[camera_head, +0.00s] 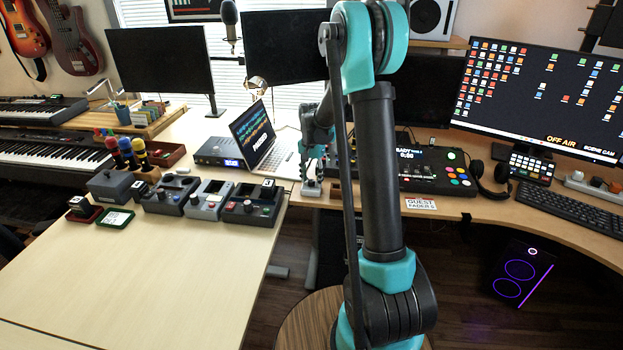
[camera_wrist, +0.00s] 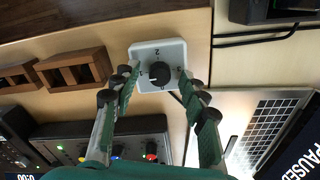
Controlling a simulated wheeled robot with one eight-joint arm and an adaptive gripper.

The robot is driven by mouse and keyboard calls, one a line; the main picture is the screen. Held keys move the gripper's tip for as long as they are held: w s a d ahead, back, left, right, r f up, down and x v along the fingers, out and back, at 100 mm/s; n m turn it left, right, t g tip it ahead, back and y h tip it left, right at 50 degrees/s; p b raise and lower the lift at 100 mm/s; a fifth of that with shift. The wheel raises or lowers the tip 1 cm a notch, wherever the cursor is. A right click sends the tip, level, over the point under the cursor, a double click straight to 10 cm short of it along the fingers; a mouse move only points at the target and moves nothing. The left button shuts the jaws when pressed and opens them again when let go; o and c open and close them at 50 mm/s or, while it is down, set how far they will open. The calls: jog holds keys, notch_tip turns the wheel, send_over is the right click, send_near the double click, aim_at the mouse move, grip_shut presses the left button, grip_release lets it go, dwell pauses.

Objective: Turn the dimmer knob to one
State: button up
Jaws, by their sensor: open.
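The dimmer is a pale grey box with a round black knob (camera_wrist: 158,76) in the middle of the wrist view. A "2" stands above the knob on its face. Other marks around the knob are small or partly covered by my fingers, and I cannot tell the setting. My gripper (camera_wrist: 156,78) is open, with one finger to the left and one to the right of the knob, over the dimmer's face. I cannot tell whether the fingers touch it. In the head view my gripper (camera_head: 312,188) points down at the desk edge beside the laptop, and the dimmer cannot be made out there.
An open laptop (camera_head: 262,137) stands close left of my gripper; its keyboard (camera_wrist: 268,120) shows in the wrist view. Brown wooden blocks (camera_wrist: 77,68) and a mixer with coloured knobs (camera_wrist: 120,145) are close by. Headphones (camera_head: 488,180) lie farther right. The pale table's front is clear.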

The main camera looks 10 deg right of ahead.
aim_at(312, 181)
notch_tip(312, 181, up, 12)
dwell(0.6)
jog(key=shift+s, duration=0.1)
jog(key=s+d+f+n+t, duration=0.1)
jog(key=s+f+n, duration=0.1)
jog(key=s, duration=0.8)
jog(key=s+d+f+n+t, duration=0.1)
jog(key=s+f+n, duration=0.2)
jog(key=s, duration=0.7)
jog(key=s+d+f+n+t, duration=0.2)
jog(key=s+f, duration=0.2)
jog(key=s, duration=0.6)
jog(key=shift+s+n, duration=0.25)
jog(key=shift+n, duration=0.05)
